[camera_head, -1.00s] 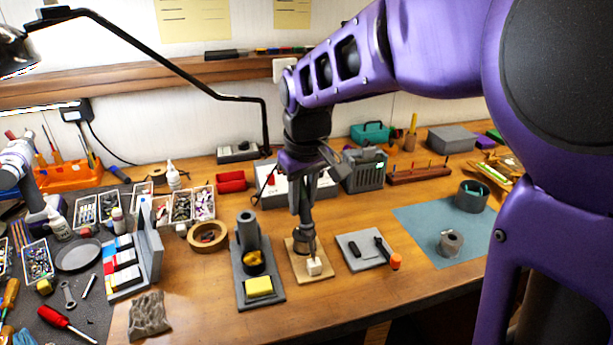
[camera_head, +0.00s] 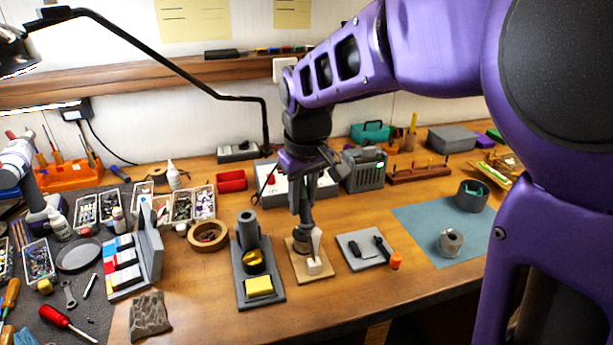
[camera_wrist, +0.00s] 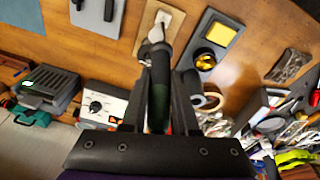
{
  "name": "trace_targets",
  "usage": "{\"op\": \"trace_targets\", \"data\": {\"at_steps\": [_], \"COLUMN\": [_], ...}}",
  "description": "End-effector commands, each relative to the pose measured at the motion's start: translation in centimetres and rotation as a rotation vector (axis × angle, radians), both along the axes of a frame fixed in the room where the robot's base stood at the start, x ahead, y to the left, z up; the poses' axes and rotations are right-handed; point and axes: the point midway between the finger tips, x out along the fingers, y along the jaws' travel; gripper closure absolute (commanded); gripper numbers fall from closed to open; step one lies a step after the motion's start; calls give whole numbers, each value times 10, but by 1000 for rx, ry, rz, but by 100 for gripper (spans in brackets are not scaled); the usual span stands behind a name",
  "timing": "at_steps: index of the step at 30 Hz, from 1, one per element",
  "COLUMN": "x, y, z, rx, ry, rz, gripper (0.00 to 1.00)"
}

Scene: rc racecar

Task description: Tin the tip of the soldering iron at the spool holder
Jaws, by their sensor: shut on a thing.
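My gripper (camera_head: 306,200) points down over the spool holder, a small wooden board (camera_head: 326,276) with a white block on it. In the wrist view my gripper (camera_wrist: 160,92) is shut on the soldering iron (camera_wrist: 158,98), a dark handle between the fingers. The iron's front end reaches the spool holder (camera_wrist: 177,20). A pale, narrow cone shape (camera_head: 317,241) shows above the white block; I cannot tell what it is. The tip is too small and partly hidden to tell whether it touches the solder.
Left of the holder is the grey iron stand (camera_head: 272,303) with an upright tube, brass wool (camera_head: 254,262) and yellow sponge (camera_head: 259,286). Right of it lies a grey plate (camera_head: 350,256) with black tools. A tape roll (camera_head: 208,236) lies left.

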Motion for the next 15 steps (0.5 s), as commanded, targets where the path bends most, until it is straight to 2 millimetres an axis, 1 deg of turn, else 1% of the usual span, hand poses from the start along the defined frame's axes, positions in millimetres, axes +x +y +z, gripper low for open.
{"op": "trace_targets", "data": {"at_steps": [11, 15], "x": [0, 0], "y": [0, 0], "z": [-1, 4], "rx": [-1, -1], "ry": [2, 2], "rz": [0, 0], "gripper": [100, 100]}}
